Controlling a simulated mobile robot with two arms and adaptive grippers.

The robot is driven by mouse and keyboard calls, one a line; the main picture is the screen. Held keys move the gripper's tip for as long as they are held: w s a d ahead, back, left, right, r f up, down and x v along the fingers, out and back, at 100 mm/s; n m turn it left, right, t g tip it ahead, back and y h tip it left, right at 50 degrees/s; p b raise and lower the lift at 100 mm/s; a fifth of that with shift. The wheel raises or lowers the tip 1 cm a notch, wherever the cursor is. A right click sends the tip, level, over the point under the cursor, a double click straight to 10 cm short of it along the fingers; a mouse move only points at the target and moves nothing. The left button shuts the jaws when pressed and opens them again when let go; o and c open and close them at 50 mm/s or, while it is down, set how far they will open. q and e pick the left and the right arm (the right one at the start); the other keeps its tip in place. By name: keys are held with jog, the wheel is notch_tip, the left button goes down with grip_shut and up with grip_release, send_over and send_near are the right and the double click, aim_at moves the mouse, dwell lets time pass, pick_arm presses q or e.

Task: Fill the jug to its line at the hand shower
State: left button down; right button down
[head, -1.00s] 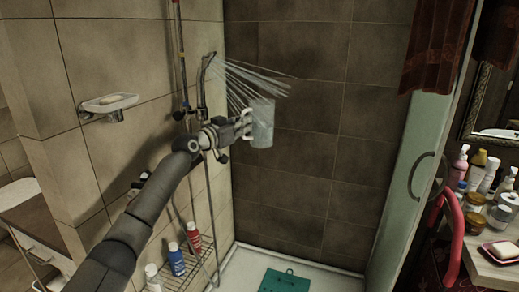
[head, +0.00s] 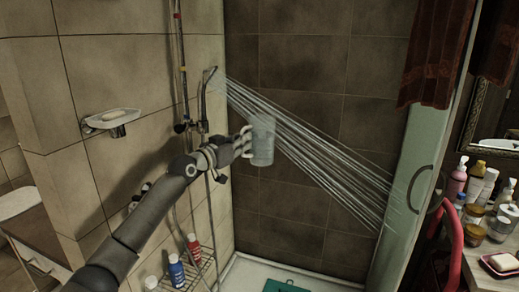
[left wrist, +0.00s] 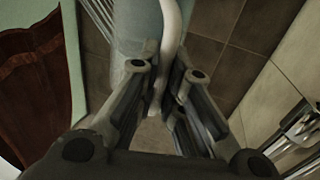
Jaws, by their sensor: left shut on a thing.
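The jug (head: 263,145) is a pale, see-through cylinder with a white handle. It is upright in the air inside the shower. My left gripper (head: 242,141) is shut on the jug's handle, which also shows between the fingers in the left wrist view (left wrist: 170,35). The hand shower (head: 209,79) hangs on its rail, up and left of the jug. Its water jets (head: 310,147) slant down right past the jug's rim towards the glass panel; I cannot tell whether any enter the jug. The fill line and water level cannot be made out. My right gripper is out of view.
A soap dish (head: 112,121) juts from the left wall. A wire rack (head: 203,262) with bottles stands low below my arm. A glass panel (head: 407,180) bounds the shower at right. A green mat (head: 285,286) lies on the tray.

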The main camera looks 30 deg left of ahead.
pick_arm(q)
jog(key=s+d+p, duration=0.3)
jog(key=s+d, duration=0.1)
jog(key=s, duration=0.2)
jog(key=shift+s+d+r+p, duration=0.15)
jog(key=shift+s+d+p, duration=0.15)
jog(key=shift+s, duration=0.1)
